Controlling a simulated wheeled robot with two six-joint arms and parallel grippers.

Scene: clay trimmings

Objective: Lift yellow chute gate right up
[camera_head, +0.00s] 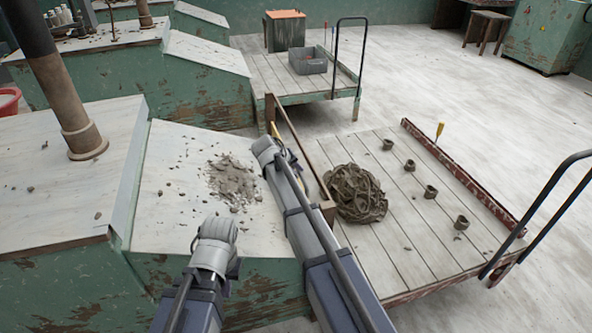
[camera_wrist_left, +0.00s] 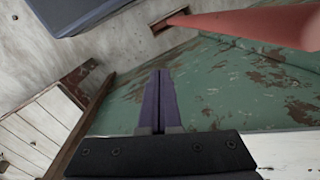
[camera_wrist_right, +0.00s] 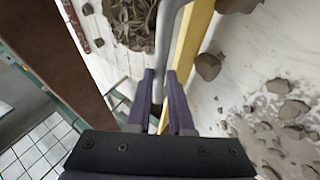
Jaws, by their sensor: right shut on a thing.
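The yellow chute gate (camera_wrist_right: 192,45) shows in the right wrist view as a yellow strip beside a bent grey bar handle (camera_wrist_right: 164,40). In the head view only a small piece of the gate (camera_head: 276,130) shows behind my right gripper (camera_head: 270,150). My right gripper's fingers (camera_wrist_right: 160,78) are shut on the grey handle, which passes between them. My left gripper (camera_head: 216,230) is over the lower part of the sloped bench top. Its fingers (camera_wrist_left: 160,74) are together and empty in the left wrist view.
Grey clay trimmings (camera_head: 233,180) lie on the sloped top (camera_head: 180,190). A brown board (camera_head: 301,145) stands along its right edge. Beyond it a plank cart (camera_head: 395,245) holds a brown clay heap (camera_head: 355,193) and several small clay rings. A black handrail (camera_head: 540,215) rises at right.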

